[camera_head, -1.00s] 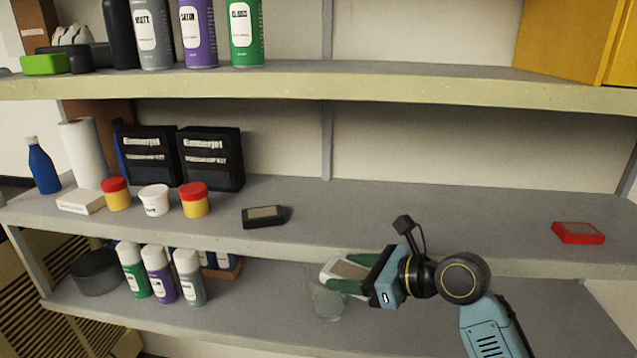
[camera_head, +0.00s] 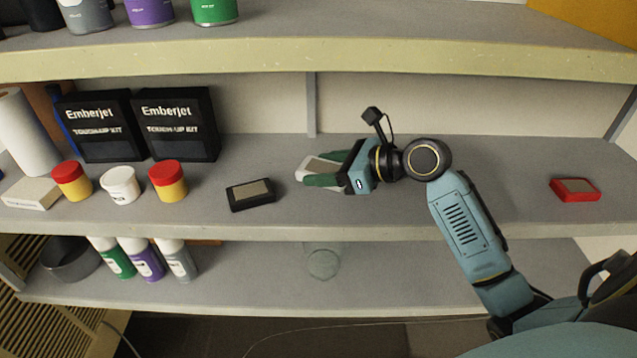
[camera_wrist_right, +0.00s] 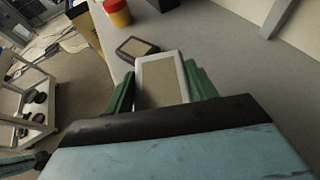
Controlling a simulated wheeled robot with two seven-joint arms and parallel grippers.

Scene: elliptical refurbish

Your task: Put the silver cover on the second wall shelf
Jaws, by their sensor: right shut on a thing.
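My right gripper (camera_head: 322,178) is shut on the silver cover (camera_head: 313,166), a small pale rectangular case with a beige top. The cover sticks out to the left between the green fingers, over the middle shelf (camera_head: 400,222). I cannot tell whether it touches the shelf. In the right wrist view the cover (camera_wrist_right: 160,78) lies between the two green fingers (camera_wrist_right: 160,90). A similar black cover (camera_head: 250,194) lies on the same shelf just left of it. A red cover (camera_head: 575,189) lies at the shelf's right. My left gripper is not in view.
Two black boxes (camera_head: 175,125), red-lidded jars (camera_head: 168,181), a white tub (camera_head: 121,185) and a white box (camera_head: 33,193) stand on the left of the middle shelf. A clear glass (camera_head: 322,262) and spray cans (camera_head: 146,260) stand on the shelf below. The middle shelf is clear between the arm and the red cover.

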